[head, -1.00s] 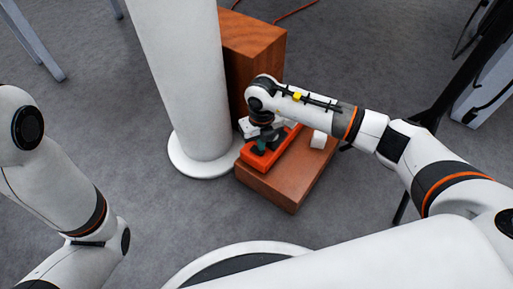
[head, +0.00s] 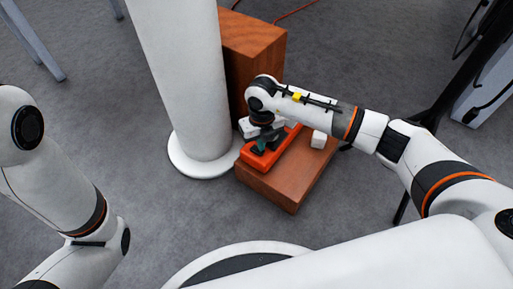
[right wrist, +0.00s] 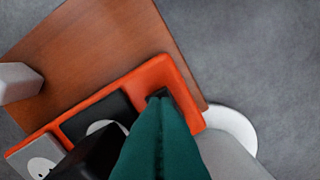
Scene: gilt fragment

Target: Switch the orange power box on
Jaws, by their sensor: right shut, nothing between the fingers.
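The orange power box (head: 262,167) lies on a low wooden block, beside the foot of a white column. In the right wrist view the box (right wrist: 163,70) shows an orange rim, a black panel (right wrist: 92,116) and a grey socket panel (right wrist: 32,153). My right gripper (head: 259,147) is shut and empty, pointing down at the column end of the box. In the right wrist view its green fingers (right wrist: 160,100) cover a small dark part there, likely the switch. I cannot tell whether they touch it or how it is set. My left gripper is out of view.
The white column (head: 185,80) stands close to the left of the box. The wooden block (head: 290,185) has a taller part (head: 255,40) behind. A white cube-like piece (head: 318,140) sits right of the box, also in the right wrist view (right wrist: 18,83). Grey floor lies in front.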

